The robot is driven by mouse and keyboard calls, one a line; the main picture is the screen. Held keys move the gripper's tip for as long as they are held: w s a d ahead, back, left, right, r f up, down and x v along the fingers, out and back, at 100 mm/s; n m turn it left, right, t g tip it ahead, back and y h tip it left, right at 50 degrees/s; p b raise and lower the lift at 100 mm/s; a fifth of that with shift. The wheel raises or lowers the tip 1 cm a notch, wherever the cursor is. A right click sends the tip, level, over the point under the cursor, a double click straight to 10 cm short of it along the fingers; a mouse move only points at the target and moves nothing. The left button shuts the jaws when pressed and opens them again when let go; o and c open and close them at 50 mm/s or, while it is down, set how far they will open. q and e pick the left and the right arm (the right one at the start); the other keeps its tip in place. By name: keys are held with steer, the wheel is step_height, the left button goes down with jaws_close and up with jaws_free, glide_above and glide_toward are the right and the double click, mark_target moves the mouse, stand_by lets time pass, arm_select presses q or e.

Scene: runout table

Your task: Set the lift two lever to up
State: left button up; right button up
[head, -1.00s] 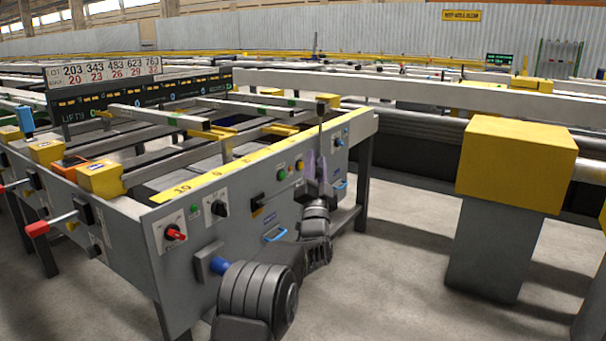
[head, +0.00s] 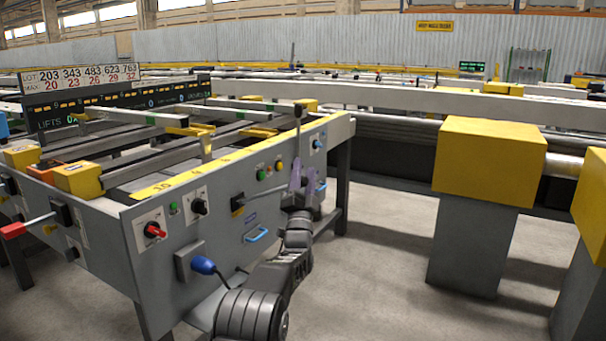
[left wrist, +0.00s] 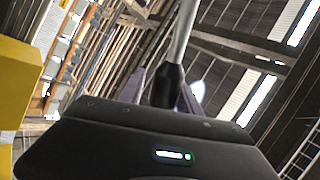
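A lever with a black knob (head: 298,112) stands upright at the far right end of the grey control panel (head: 150,285). No label names it legibly, so I cannot tell if it is lift two. My left gripper (head: 301,178) is in front of its lower shaft, with two lilac fingers pointing up and spread apart. In the left wrist view a grey rod with a black lower end (left wrist: 168,85) stands between the fingers, with slight gaps visible; contact is unclear. The lever's base is hidden behind my gripper. My right gripper is not in view.
A red-handled lever (head: 13,230) sticks out at the left. Yellow-topped posts (head: 490,155) stand at the right. Open floor lies between them and the panel.

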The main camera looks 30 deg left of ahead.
arm_select(q)
steer(key=shift+o, duration=0.8)
steer(key=shift+a, duration=0.1)
steer(key=shift+s, duration=0.15)
steer(key=v, duration=0.7)
steer(key=shift+s+f, duration=0.2)
steer(key=shift+f, duration=0.05)
